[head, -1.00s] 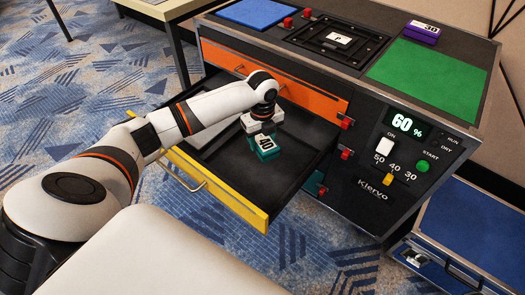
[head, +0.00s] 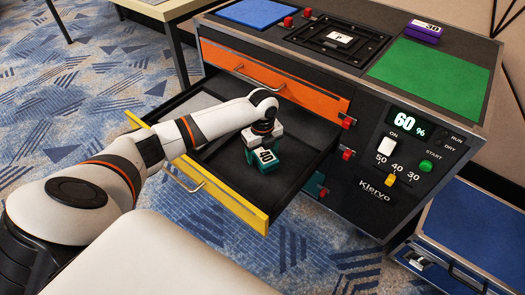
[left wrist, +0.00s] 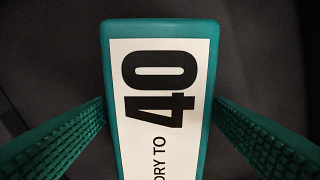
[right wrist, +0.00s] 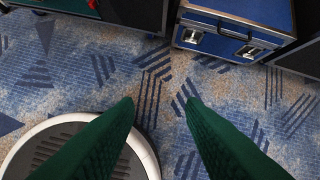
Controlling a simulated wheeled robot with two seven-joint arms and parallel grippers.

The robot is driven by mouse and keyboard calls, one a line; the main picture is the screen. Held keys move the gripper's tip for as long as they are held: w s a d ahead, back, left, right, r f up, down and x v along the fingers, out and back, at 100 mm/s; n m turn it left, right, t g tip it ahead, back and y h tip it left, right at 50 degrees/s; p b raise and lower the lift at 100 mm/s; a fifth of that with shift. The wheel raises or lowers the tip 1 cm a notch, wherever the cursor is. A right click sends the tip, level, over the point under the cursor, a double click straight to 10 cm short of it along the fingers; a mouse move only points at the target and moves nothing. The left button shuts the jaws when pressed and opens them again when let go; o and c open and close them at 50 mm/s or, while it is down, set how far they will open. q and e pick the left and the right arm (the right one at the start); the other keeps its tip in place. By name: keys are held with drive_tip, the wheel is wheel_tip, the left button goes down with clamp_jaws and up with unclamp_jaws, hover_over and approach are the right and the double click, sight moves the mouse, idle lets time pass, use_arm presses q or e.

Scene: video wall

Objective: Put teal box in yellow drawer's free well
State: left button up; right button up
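The teal box (head: 266,160), with a white label reading 40, is at the right part of the open yellow drawer (head: 240,208). My left gripper (head: 262,142) is above it with its fingers down its sides. In the left wrist view the teal box (left wrist: 160,90) fills the space between the green fingers, which look closed on it. I cannot tell whether the box touches the drawer floor. The drawer's left part holds a grey flat area (head: 190,106), partly hidden by my arm. My right gripper (right wrist: 160,105) is open and empty above the carpet.
The orange drawer (head: 275,77) above is shut. The console top carries a purple box (head: 422,32), a green mat (head: 430,75) and a black frame (head: 335,42). A blue case (head: 470,235) stands on the floor at right. Red latches (head: 347,122) line the console's front edge.

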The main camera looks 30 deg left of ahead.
sight(263, 151)
use_arm(q)
drive_tip(key=shift+r, duration=0.1)
drive_tip(key=shift+r, duration=0.3)
wheel_tip(263, 151, up, 3)
drive_tip(key=shift+f+p, duration=0.1)
drive_tip(key=shift+p, duration=0.5)
wheel_tip(263, 151, up, 6)
drive_tip(key=shift+f+p, duration=0.1)
drive_tip(key=shift+p, duration=0.7)
wheel_tip(263, 151, up, 3)
drive_tip(key=shift+p, duration=0.3)
use_arm(e)
drive_tip(key=shift+s+d+f+g, duration=0.35)
drive_tip(key=shift+s+f+g, duration=0.3)
drive_tip(key=shift+s+g, duration=0.25)
use_arm(q)
drive_tip(key=shift+s+f, duration=0.1)
use_arm(e)
drive_tip(key=shift+s, duration=0.1)
